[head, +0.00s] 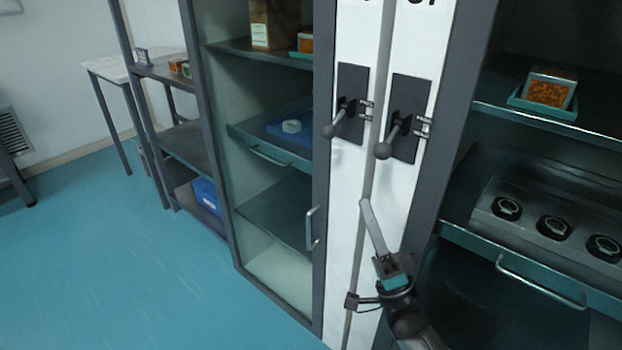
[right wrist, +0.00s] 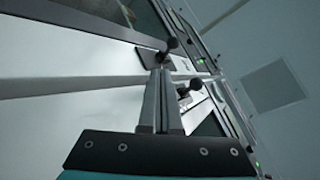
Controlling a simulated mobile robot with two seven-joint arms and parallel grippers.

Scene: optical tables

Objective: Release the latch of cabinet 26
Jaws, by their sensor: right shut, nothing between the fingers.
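Two dark latches with ball-ended levers sit side by side on white cabinet uprights. The left latch (head: 350,104) and the right latch (head: 404,122) each have a lever pointing down and left, beside small metal catches. Number labels above them are cut off, so I cannot tell which is cabinet 26. My right gripper (head: 366,204) is shut and empty, below both latches and pointing up. In the right wrist view its closed fingers (right wrist: 160,76) point towards the two ball-ended levers (right wrist: 171,45); I cannot tell whether they touch. My left gripper is not in view.
The left cabinet has a glass door with a vertical handle (head: 311,228). The right cabinet holds a tray with dark round parts (head: 553,227) and a drawer handle (head: 541,284). A shelf rack (head: 182,147) stands far left. The teal floor (head: 110,255) is clear.

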